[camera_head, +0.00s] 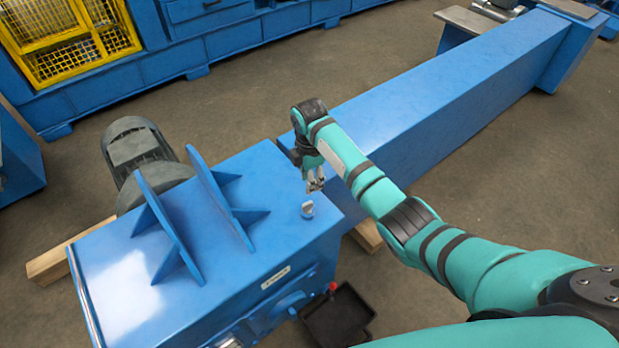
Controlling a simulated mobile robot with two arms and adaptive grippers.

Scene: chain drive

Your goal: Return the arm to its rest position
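My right arm (385,207) reaches in from the lower right and bends down at its far end. My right gripper (315,184) points down above the right edge of the blue drive housing (235,270). Its fingertips are small in the picture but look slightly apart, with nothing seen between them. A small grey round cap (307,210) sits on the housing's top, just below the fingertips and apparently apart from them. My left gripper is not in view.
Two upright blue brackets (165,225) stand on the housing, with a grey motor (145,160) behind. A long blue beam (430,95) runs to the upper right. A black tray (338,315) is at the housing's front. Bare floor (540,165) lies right of the beam.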

